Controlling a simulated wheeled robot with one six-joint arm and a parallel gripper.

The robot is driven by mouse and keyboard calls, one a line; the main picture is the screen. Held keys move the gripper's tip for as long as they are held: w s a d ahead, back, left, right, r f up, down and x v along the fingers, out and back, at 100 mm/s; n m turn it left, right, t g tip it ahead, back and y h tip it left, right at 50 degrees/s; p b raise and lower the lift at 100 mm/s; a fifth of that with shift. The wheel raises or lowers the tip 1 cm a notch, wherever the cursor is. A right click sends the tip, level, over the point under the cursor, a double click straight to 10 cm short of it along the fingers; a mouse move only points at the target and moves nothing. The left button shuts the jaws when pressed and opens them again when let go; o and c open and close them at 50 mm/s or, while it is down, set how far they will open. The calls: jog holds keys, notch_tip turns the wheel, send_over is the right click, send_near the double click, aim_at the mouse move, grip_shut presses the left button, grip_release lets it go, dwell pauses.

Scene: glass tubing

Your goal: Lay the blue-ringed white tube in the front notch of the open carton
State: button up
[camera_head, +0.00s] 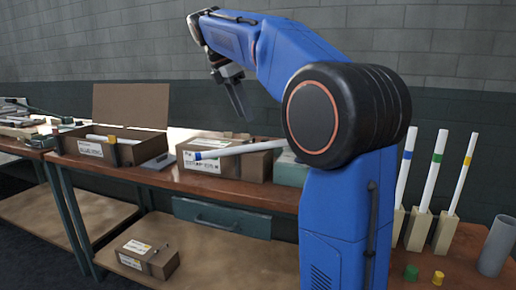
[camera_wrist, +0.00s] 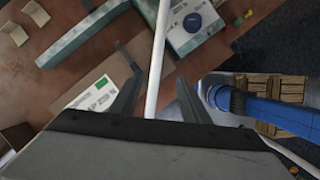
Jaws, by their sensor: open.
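A white tube with a blue ring near its left end (camera_head: 240,150) lies slanted in front of and across a brown carton; its right end is hidden behind my arm, and I cannot tell what supports it. In the wrist view a white tube (camera_wrist: 157,55) runs lengthwise between the spread fingers of my gripper (camera_wrist: 160,88). My gripper (camera_head: 238,100) is open and, in the head view, stands above the tube, apart from it. The open carton (camera_head: 88,147) with its raised lid (camera_head: 130,105) stands to the left, with another white tube (camera_head: 110,139) in it.
The brown carton (camera_head: 245,168) with a white label sits mid-bench. A teal box (camera_head: 291,172) is partly behind my arm. Upright tubes with blue (camera_head: 405,170), green (camera_head: 433,172) and yellow (camera_head: 462,172) rings stand in blocks at right, beside a grey cylinder (camera_head: 496,246). Another box (camera_head: 150,255) is on the lower shelf.

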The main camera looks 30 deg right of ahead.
send_over(251, 146)
notch_tip(251, 146, down, 6)
jog(key=shift+f, duration=0.1)
jog(key=shift+w+x, duration=0.2)
jog(key=shift+x, duration=1.1)
jog(key=shift+w+x, duration=0.2)
jog(key=shift+x, duration=1.15)
jog(key=shift+d, duration=0.1)
grip_shut()
